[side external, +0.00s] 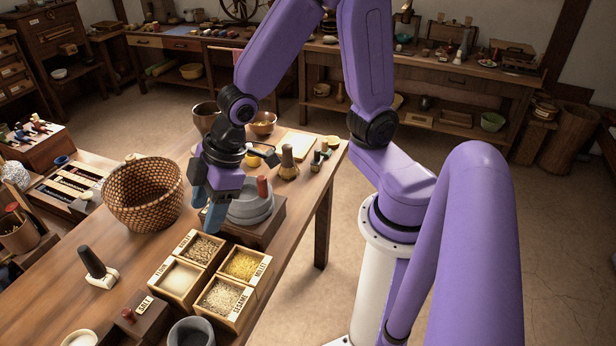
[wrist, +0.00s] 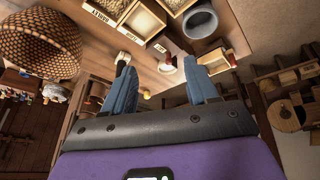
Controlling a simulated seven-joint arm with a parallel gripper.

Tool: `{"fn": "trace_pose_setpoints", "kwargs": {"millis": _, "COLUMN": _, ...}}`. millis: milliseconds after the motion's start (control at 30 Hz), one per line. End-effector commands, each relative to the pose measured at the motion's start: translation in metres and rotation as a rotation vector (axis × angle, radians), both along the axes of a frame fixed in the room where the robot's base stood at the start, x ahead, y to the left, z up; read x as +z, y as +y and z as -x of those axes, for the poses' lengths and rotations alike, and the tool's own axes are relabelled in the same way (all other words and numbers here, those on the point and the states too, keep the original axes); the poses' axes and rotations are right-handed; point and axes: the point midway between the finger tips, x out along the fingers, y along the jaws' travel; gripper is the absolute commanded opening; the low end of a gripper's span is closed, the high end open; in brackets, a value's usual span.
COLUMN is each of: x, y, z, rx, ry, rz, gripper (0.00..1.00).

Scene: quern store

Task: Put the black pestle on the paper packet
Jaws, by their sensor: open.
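A black, tapered upright piece (side external: 91,262), which looks like the black pestle, stands on the left of the table. Its foot meets a small white piece (side external: 103,280); I cannot tell whether this is the paper packet or a base. The dark piece (wrist: 120,69) and white piece (wrist: 124,57) also show in the wrist view, partly behind a finger. A pale flat sheet (side external: 296,145) lies at the table's far end. My gripper (side external: 207,213) is open and empty, pointing down beside the grey quern, well right of the black piece. Its blue fingers (wrist: 159,68) are apart in the wrist view.
The grey quern (side external: 252,207) with a red handle stands close to my gripper. A four-part grain box (side external: 212,275) is in front. A woven basket (side external: 143,192) stands left, and a salt box (side external: 139,318) near the front. Table around the black piece is clear.

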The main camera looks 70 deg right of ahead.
Motion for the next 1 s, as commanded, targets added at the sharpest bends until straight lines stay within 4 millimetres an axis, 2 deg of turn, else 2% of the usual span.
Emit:
{"fn": "trace_pose_setpoints", "kwargs": {"millis": 33, "x": 0.009, "y": -0.01, "z": 0.024, "rx": 0.018, "ry": 0.03, "rz": 0.03, "gripper": 0.58}}
{"fn": "trace_pose_setpoints", "kwargs": {"millis": 200, "x": 0.026, "y": -0.053, "z": 0.099, "rx": 0.072, "ry": 0.155, "rz": 0.152, "gripper": 0.58}}
{"fn": "trace_pose_setpoints", "kwargs": {"millis": 300, "x": 0.032, "y": -0.075, "z": 0.13, "rx": 0.1, "ry": 0.211, "rz": 0.207, "gripper": 0.58}}
{"fn": "trace_pose_setpoints", "kwargs": {"millis": 400, "x": 0.035, "y": -0.09, "z": 0.149, "rx": 0.12, "ry": 0.249, "rz": 0.244, "gripper": 0.58}}
{"fn": "trace_pose_setpoints", "kwargs": {"millis": 567, "x": 0.037, "y": -0.099, "z": 0.159, "rx": 0.131, "ry": 0.271, "rz": 0.268, "gripper": 0.58}}
{"fn": "trace_pose_setpoints", "kwargs": {"millis": 1000, "x": 0.037, "y": -0.098, "z": 0.158, "rx": 0.13, "ry": 0.27, "rz": 0.268, "gripper": 0.58}}
